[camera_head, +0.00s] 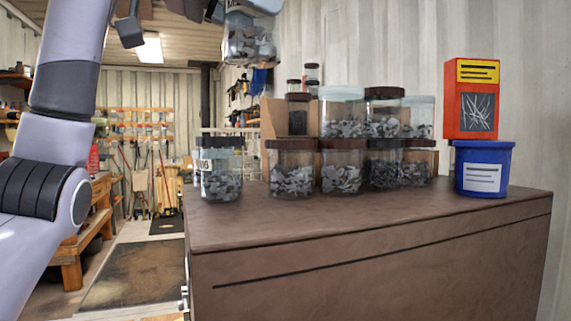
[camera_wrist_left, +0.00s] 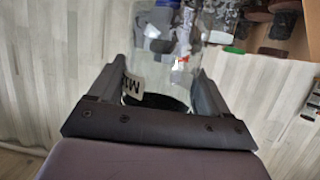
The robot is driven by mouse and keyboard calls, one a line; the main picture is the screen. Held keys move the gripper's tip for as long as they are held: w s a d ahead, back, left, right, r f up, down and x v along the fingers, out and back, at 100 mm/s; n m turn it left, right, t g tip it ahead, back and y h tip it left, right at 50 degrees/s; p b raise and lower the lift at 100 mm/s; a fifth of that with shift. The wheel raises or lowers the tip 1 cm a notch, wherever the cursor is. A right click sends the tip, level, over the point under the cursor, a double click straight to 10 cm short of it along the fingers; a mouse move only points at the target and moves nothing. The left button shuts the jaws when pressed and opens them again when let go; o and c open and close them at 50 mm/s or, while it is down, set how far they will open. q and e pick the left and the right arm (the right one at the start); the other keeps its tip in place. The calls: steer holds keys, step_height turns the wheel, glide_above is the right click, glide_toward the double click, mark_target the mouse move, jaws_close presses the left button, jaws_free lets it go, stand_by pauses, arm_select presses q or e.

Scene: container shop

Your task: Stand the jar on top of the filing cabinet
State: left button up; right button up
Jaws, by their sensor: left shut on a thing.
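The jar (camera_head: 250,45), clear with grey pieces inside, hangs at the top edge of the head view, above the jars on the cabinet. My left gripper (camera_wrist_left: 158,70) is shut on it in the wrist view, with a dark finger on each side of the clear jar (camera_wrist_left: 160,45). A white label and a dark lid show near the palm. The head view cuts off the jar's upper part and most of the gripper. The brown filing cabinet (camera_head: 370,255) stands below, its top clear along the front. My right gripper is not in view.
Several similar jars stand on the cabinet's back part, some stacked; one labelled jar (camera_head: 220,172) stands at its left. A blue bucket (camera_head: 483,168) and a red box (camera_head: 472,98) are at the right. A corrugated wall (camera_head: 400,40) rises behind.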

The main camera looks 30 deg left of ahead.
arm_select(q)
steer(key=shift+f+b, duration=1.3)
steer(key=shift+f, duration=8.3)
steer(key=shift+f, duration=0.2)
steer(key=o, duration=1.3)
steer(key=shift+c, duration=0.2)
steer(key=shift+r, duration=0.1)
steer(key=shift+s+a+r, duration=0.1)
steer(key=shift+s, duration=0.05)
steer(key=v, duration=1.1)
steer(key=shift+s+a, duration=0.2)
steer(key=shift+a, duration=0.05)
steer(key=shift+r, duration=0.1)
